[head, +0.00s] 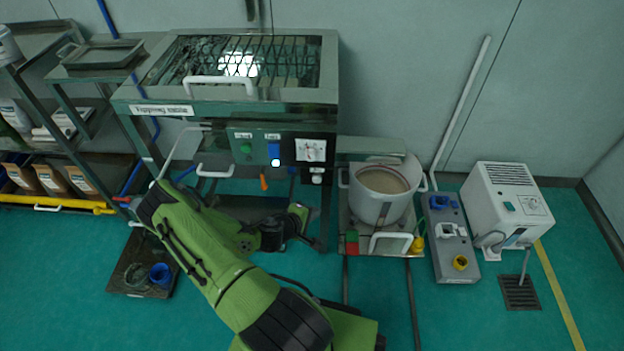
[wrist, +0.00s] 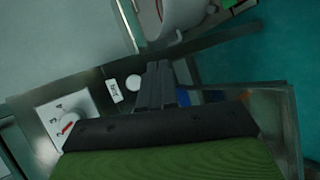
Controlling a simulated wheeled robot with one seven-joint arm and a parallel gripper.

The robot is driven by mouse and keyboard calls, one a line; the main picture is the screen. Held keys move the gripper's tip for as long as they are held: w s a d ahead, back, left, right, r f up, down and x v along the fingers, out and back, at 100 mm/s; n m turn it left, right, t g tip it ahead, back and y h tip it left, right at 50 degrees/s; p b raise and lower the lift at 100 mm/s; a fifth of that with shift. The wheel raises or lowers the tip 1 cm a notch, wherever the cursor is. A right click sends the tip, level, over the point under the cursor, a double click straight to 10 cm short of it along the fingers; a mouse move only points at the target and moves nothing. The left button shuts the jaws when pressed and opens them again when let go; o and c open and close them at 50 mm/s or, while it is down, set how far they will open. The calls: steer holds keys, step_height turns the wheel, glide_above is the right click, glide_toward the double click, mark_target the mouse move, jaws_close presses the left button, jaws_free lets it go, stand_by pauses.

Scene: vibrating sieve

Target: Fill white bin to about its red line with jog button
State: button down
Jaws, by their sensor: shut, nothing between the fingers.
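The white bin (head: 370,208) stands upright right of the sieve machine. Beige material lies inside it, apparently below a reddish line near the inner rim. The bin's side shows at the top of the wrist view (wrist: 178,18). A white round button (head: 317,179) sits below the dial on the machine's front. In the wrist view this button (wrist: 133,82) is beside a small label that I cannot read surely. My gripper (head: 303,212) is shut and empty in front of and below the panel. In the wrist view its fingertips (wrist: 158,68) are just right of the button; contact cannot be told.
The sieve machine (head: 225,108) has a mesh top, a green button (head: 246,148), a blue switch (head: 274,150) and a dial (head: 311,150). The bin stands on a low platform (head: 350,228). A grey unit (head: 455,262) and a white machine (head: 508,205) stand farther right. Shelves fill the left.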

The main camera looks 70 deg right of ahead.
mark_target(317, 180)
steer(key=shift+d, duration=0.1)
steer(key=w+d, duration=0.1)
steer(key=d, duration=0.7)
steer(key=shift+w+d, duration=0.2)
steer(key=shift+w, duration=0.2)
stand_by(1.6)
steer(key=shift+w+d, duration=0.1)
steer(key=shift+d, duration=0.3)
steer(key=shift+w+d, duration=0.1)
steer(key=shift+d, duration=0.3)
stand_by(4.3)
